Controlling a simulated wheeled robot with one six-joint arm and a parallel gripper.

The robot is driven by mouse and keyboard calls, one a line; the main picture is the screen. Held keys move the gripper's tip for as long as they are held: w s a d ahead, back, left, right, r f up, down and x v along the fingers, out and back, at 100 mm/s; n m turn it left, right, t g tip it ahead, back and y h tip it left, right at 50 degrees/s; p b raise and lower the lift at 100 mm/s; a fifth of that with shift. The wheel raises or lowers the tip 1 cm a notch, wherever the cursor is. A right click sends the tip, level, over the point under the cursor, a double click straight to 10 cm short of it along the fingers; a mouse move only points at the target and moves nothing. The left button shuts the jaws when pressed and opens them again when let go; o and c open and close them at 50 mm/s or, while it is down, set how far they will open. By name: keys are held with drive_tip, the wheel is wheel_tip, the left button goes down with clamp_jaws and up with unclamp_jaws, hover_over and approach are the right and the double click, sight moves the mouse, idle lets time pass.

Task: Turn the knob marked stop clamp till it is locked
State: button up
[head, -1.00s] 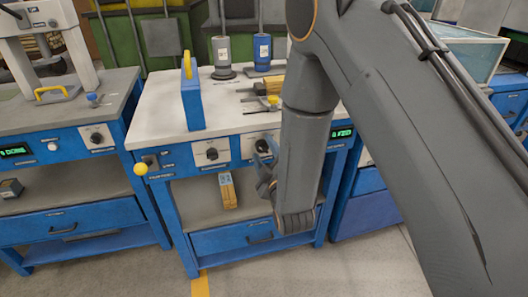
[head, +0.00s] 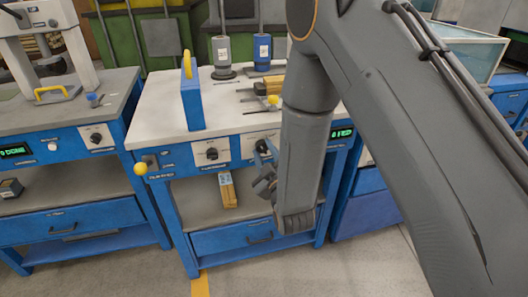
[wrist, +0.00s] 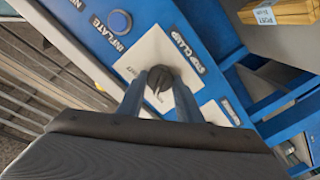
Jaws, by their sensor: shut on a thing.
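A blue INFLATE button (wrist: 119,22) is beside the plate. Another dark knob (head: 212,154) is on the same panel to the left. A yellow ball handle (head: 141,169) sticks out at the bench's left corner. A wood block (head: 228,192) lies on the shelf below.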

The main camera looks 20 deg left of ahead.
drive_tip(key=m, duration=1.1)
drive_tip(key=shift+m+b, duration=0.3)
drive_tip(key=shift+m, duration=1.5)
drive_tip(key=o, duration=1)
drive_tip(key=shift+o, duration=0.2)
drive_tip(key=shift+d, duration=0.1)
drive_tip(key=v, duration=0.7)
drive_tip(key=shift+s+d+b, duration=0.2)
drive_tip(key=shift+s+b, duration=0.1)
drive_tip(key=shift+s, duration=0.05)
